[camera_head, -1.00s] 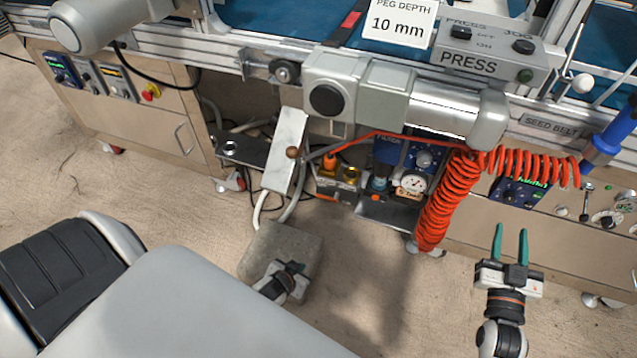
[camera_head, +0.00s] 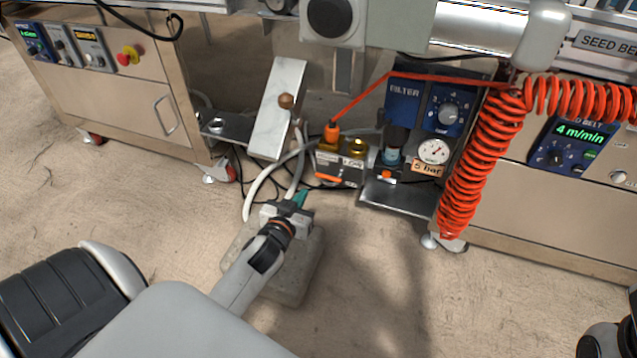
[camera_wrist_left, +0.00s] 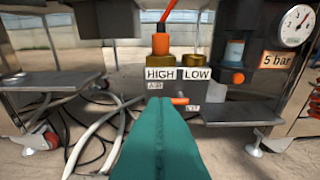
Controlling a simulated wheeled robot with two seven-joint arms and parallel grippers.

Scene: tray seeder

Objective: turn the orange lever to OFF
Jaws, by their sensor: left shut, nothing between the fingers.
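The orange lever (camera_head: 328,179) sits low on the front of the air valve block (camera_head: 340,160), below the orange plug (camera_head: 331,132). In the left wrist view the lever (camera_wrist_left: 180,101) shows just right of the fingertips, pointing sideways; its left part is hidden behind them. My left gripper (camera_head: 300,197), with green fingers, is shut and empty, in front of and below the block. Its fingers (camera_wrist_left: 158,104) lie together in the wrist view. I cannot tell whether they touch the lever. Small labels near it are hard to read.
A tilted pale plate (camera_head: 277,110) with a brown knob stands to the left. Loose hoses and cables run below. The foreground floor is open.

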